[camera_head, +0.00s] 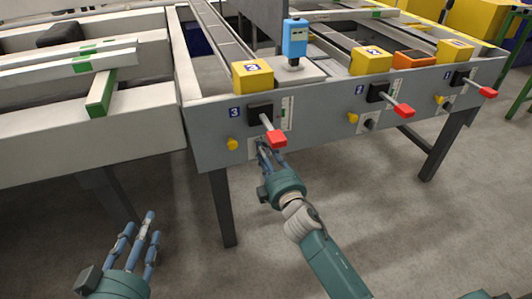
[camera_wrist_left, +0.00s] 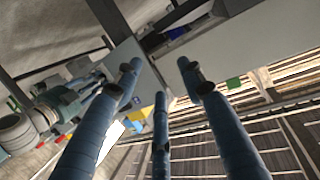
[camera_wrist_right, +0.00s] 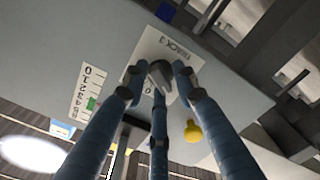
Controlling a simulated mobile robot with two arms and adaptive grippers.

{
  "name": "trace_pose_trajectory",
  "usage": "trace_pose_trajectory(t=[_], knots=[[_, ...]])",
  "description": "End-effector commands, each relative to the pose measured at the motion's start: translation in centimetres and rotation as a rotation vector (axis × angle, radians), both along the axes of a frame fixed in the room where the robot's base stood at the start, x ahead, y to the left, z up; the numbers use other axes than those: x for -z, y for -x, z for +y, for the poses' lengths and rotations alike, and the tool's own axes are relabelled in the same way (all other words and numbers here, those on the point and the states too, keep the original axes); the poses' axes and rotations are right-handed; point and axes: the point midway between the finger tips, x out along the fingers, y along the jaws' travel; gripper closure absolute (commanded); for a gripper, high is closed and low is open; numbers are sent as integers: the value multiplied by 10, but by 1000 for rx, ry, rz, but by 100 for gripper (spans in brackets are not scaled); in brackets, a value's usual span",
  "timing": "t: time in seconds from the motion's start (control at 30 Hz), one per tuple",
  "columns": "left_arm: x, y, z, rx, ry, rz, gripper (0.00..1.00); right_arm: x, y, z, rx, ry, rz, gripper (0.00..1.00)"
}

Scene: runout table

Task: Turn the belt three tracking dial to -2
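The belt three tracking dial (camera_wrist_right: 162,76) is a grey knob on a white plate (camera_wrist_right: 178,44) marked "TRACK 3", seen upside down in the right wrist view. A "0" shows on the plate; other marks and the dial's setting are hidden. My right gripper (camera_wrist_right: 159,72) has its three fingers around the knob, close to it. Whether they press on it is unclear. In the head view the right gripper (camera_head: 266,152) reaches the panel below the belt three lever (camera_head: 275,136) and hides the dial. My left gripper (camera_head: 137,232) is open and empty at the lower left, away from the table.
The grey panel carries a yellow knob (camera_head: 233,144) left of the dial and a scale (camera_wrist_right: 86,90) with a green marker. Similar red-tipped levers (camera_head: 403,110) stand further right. A blue device (camera_head: 295,40) and yellow boxes (camera_head: 253,75) sit on top. Floor in front is free.

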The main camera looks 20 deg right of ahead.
Motion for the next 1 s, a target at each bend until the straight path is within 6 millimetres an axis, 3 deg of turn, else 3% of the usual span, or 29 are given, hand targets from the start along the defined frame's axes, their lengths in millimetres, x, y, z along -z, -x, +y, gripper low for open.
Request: trace_pose_trajectory(t=[0.2, 0.5, 0.6, 0.97, 1.0], knots=[[1, 1, 1, -1, -3, 12, 60, -5, -1, -3, 4, -29, -6, 98], [62, 32, 16, -19, -70, 297, 60, -7, -2, -5, 6, -286, 0, 98], [74, 41, 20, -23, -85, 356, 60, -7, -2, -6, 7, -330, 1, 98], [80, 45, 22, -25, -91, 384, 60, -8, -2, -7, 6, -347, -3, 98], [80, 45, 22, -26, -90, 384, 60, -8, -2, -7, 6, -347, -3, 68]])
